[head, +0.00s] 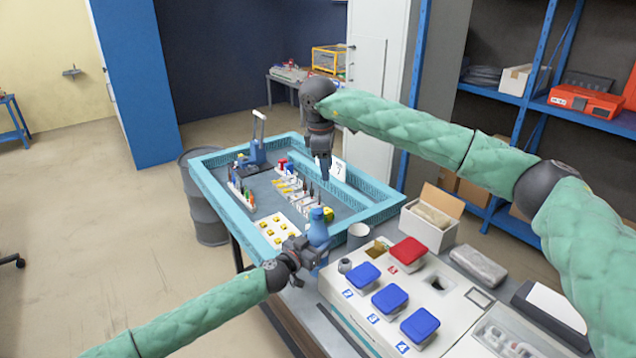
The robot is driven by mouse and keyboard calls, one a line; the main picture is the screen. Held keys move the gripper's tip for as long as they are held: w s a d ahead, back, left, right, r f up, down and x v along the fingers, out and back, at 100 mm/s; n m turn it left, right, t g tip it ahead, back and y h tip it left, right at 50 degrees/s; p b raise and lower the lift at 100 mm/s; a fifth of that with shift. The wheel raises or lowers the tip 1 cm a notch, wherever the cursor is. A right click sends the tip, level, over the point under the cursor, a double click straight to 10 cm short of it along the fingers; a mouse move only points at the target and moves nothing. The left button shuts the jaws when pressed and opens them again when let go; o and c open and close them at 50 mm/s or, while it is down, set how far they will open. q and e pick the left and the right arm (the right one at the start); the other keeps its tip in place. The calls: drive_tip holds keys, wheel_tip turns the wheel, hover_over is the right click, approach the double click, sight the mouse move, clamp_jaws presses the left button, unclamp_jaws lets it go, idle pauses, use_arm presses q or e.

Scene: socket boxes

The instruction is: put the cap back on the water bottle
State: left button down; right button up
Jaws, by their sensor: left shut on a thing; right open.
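A blue water bottle (318,231) stands upright near the front edge of the blue-walled tray. My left gripper (312,253) is shut on the bottle from its left side, low on its body. The bottle's lower part is partly hidden by the gripper. My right gripper (323,176) points down over the tray, above and behind the bottle, apart from it. It is open, and I see nothing held in it. I cannot make out the cap for certain; the bottle's top is too small to tell.
The tray (229,213) holds racks of small tools and a block with yellow pieces. To the right are a grey cup (359,235), a small grey pot (345,266), blue-lidded boxes (389,298), a red-lidded box (408,251) and an open carton (430,220).

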drive_tip(key=f+n, duration=0.1)
drive_tip(key=n, duration=0.6)
drive_tip(key=s+f+n, duration=0.1)
drive_tip(key=n, duration=0.6)
drive_tip(key=f+n+g, duration=0.1)
drive_tip(key=f+n, duration=0.1)
drive_tip(key=n, duration=0.4)
drive_tip(key=shift+s+a+n+y, duration=0.3)
drive_tip(key=shift+a+n, duration=0.05)
drive_tip(key=shift+n, duration=0.05)
drive_tip(key=n, duration=0.4)
drive_tip(key=shift+s+a+f, duration=0.1)
drive_tip(key=shift+a, duration=0.15)
drive_tip(key=n, duration=0.5)
drive_tip(key=shift+a+n, duration=0.25)
drive_tip(key=shift+n, duration=0.05)
drive_tip(key=n, duration=0.5)
drive_tip(key=shift+a+y, duration=0.2)
drive_tip(key=shift+y, duration=0.2)
drive_tip(key=n, duration=0.4)
drive_tip(key=shift+n, duration=0.4)
drive_tip(key=shift+f, duration=0.1)
